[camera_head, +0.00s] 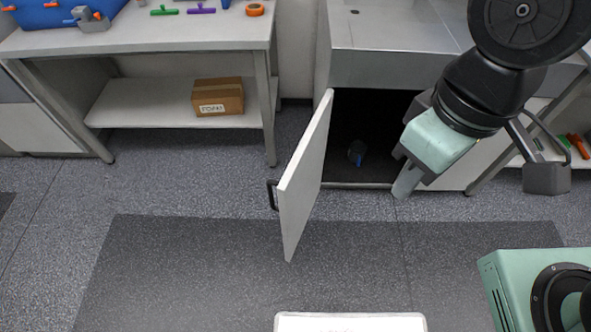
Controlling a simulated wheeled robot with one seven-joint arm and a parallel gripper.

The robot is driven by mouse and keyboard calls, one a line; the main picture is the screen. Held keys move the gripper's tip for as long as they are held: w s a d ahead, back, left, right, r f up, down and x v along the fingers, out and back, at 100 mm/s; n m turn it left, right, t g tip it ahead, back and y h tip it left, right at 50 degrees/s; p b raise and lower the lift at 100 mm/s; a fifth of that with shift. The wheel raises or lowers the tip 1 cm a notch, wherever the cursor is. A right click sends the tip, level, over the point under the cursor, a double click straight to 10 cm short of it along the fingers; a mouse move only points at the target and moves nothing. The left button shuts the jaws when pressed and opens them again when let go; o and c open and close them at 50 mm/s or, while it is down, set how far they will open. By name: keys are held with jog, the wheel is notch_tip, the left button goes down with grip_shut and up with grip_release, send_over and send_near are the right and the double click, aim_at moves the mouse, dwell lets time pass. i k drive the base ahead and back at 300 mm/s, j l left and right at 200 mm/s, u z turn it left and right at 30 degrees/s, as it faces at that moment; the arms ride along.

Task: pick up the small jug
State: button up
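A small dark rounded object with a blue part (357,153) stands on the floor of the open cabinet under the sink. It may be the small jug, but it is too dark and small to be sure. No other thing in view is clearly a jug. My gripper (406,178) hangs in front of the right side of the cabinet opening, to the right of the dark object and apart from it. One pale finger points down. The other finger is not clearly visible, so its opening cannot be told. I see nothing held in it.
The white cabinet door (305,180) stands open toward me, with a black handle (272,195), left of the opening. A workbench (150,33) at left has a cardboard box (218,97) on its lower shelf. A dark mat (200,270) covers clear floor in front.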

aim_at(357, 150)
jog(key=i+j+z, duration=0.25)
jog(key=j, duration=0.65)
jog(key=j+z, duration=0.25)
jog(key=j, duration=0.6)
jog(key=i+l+u, duration=0.1)
jog(key=l, duration=1)
jog(key=i+l+u, duration=0.35)
jog(key=l, duration=0.4)
jog(key=l+u, duration=0.3)
jog(key=l, duration=0.45)
jog(key=l+u, duration=0.35)
jog(key=l, duration=0.5)
jog(key=i, duration=0.05)
